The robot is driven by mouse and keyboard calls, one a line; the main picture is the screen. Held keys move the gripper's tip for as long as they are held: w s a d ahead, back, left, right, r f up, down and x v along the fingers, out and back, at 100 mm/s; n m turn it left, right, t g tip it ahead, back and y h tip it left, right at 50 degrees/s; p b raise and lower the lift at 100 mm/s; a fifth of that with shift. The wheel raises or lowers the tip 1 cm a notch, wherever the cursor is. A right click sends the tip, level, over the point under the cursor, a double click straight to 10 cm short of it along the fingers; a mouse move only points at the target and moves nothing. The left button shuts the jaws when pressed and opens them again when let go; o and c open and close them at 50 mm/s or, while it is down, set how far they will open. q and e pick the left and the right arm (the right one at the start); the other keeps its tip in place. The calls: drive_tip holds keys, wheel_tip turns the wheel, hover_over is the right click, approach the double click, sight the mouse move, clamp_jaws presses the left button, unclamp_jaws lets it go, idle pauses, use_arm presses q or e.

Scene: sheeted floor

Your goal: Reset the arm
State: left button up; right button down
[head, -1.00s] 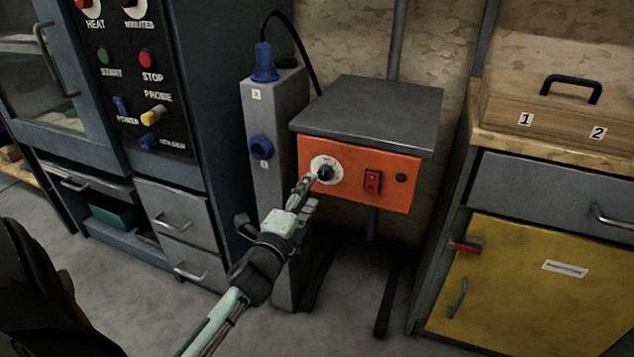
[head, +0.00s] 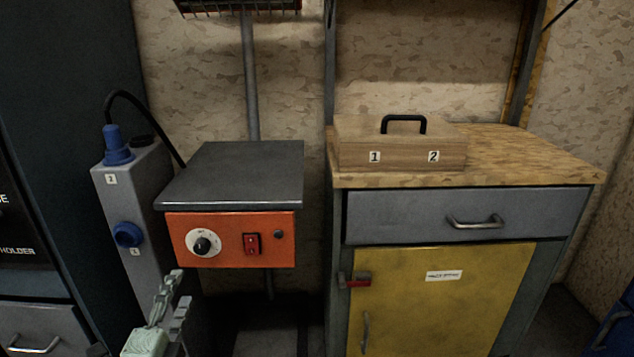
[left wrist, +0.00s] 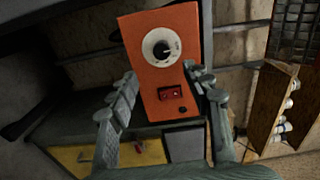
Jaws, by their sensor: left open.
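My left gripper (head: 176,292) is at the lower left of the head view, below and in front of the orange control box (head: 225,257). Its fingers are apart with nothing between them. In the left wrist view the open fingers (left wrist: 160,76) frame the orange box, apart from it as far as I can tell. The box has a black knob on a white dial (head: 202,245) and a red switch (head: 251,244). Both also show in the left wrist view, the dial (left wrist: 162,48) above the switch (left wrist: 170,93). My right gripper is out of view.
A grey post with blue plugs (head: 127,236) stands left of the box. A dark plate (head: 232,175) tops the box. To the right is a cabinet with a yellow door (head: 430,300), a grey drawer and a wooden case (head: 400,150) on top.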

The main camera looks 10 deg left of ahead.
use_arm(q)
wheel_tip(320, 180, down, 11)
drive_tip(key=s+n+g, duration=0.2)
drive_tip(key=n+g, duration=0.3)
drive_tip(key=n, duration=0.1)
drive_tip(key=s+d+f+n+g+h, duration=0.1)
drive_tip(key=s+d+f+n+g, duration=0.2)
drive_tip(key=s+f, duration=0.4)
drive_tip(key=s+d+f+n+g+h, duration=0.2)
drive_tip(key=s+d+f+n+g, duration=0.2)
drive_tip(key=f, duration=0.6)
drive_tip(key=s+d+g, duration=0.1)
drive_tip(key=s+g, duration=0.1)
drive_tip(key=s, duration=0.1)
drive_tip(key=shift+s+f, duration=0.25)
